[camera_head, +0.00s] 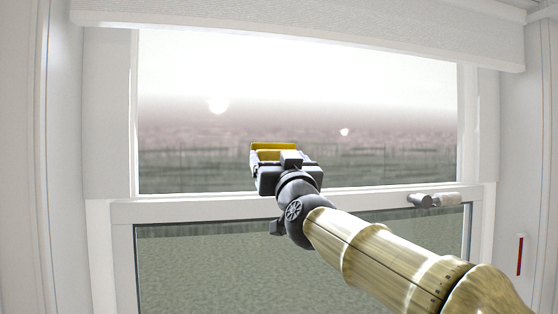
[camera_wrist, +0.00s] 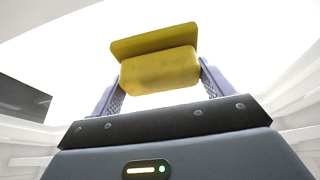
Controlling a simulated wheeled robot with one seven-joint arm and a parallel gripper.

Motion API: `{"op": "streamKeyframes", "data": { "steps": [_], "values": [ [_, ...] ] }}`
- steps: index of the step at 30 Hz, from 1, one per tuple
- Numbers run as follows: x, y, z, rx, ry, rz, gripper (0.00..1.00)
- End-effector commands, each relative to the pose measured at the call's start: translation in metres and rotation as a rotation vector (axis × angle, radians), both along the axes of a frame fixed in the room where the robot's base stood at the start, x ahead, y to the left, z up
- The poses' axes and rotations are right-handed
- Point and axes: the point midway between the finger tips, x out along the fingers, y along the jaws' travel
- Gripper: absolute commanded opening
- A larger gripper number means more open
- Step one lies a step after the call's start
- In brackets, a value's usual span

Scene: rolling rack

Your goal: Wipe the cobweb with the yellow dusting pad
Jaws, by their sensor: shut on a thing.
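The yellow dusting pad (camera_head: 273,147) is in my gripper (camera_head: 277,156), in front of the window at the middle of the head view. In the wrist view the pad (camera_wrist: 160,70) sits between the two fingers of my gripper (camera_wrist: 159,78), which is shut on it. The pad has a thicker block near the fingers and a flat plate beyond it. I cannot make out a cobweb in either view. The pad does not visibly touch anything besides the fingers.
A white window frame (camera_head: 300,205) spans the view, with a latch handle (camera_head: 432,200) at right. A roller blind (camera_head: 300,22) hangs along the top. A small red strip (camera_head: 520,255) is on the right wall. White walls flank both sides.

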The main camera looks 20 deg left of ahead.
Motion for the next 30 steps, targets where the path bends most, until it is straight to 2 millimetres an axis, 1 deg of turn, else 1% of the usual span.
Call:
{"op": "streamKeyframes", "data": {
  "steps": [16, 30],
  "values": [
    [0.0056, 0.0035, 0.0009, 0.001, -0.001, 0.000, 0.61],
    [0.0059, 0.0052, 0.0004, 0.001, -0.001, 0.002, 0.62]
  ]
}}
